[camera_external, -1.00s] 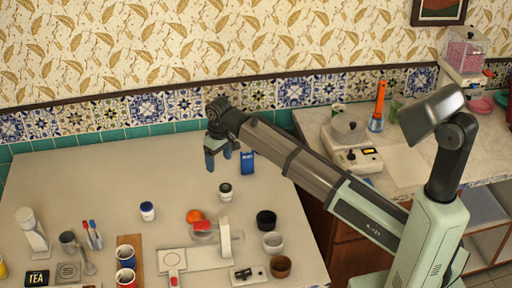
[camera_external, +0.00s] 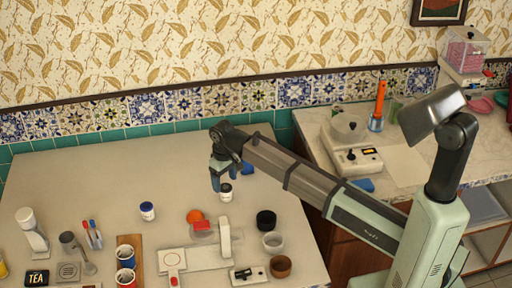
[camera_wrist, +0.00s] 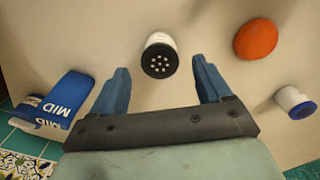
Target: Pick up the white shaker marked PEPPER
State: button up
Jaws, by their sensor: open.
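A small white shaker (camera_external: 226,196) with a black perforated top stands upright on the pale table. Its lettering is too small to read in the external view. In the wrist view, the shaker (camera_wrist: 160,42) shows its holed black top, just beyond and between my two blue fingers. My gripper (camera_external: 224,184) is open and empty, pointing down close above the shaker. In the wrist view my gripper (camera_wrist: 160,68) has its fingers well apart, one on each side of the shaker's line, without visible contact.
A blue box (camera_wrist: 55,104) lies on one side and an orange ball-like object (camera_wrist: 256,39) on the other. A white jar with a blue lid (camera_external: 148,211) stands to the left. Dark, white and brown bowls (camera_external: 273,241) are at right front. The table's back left is clear.

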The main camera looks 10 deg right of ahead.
aim_at(226, 187)
jog(key=shift+s+f, duration=0.1)
jog(key=shift+f, duration=2.45)
jog(key=shift+c, duration=0.4)
jog(key=c, duration=1.1)
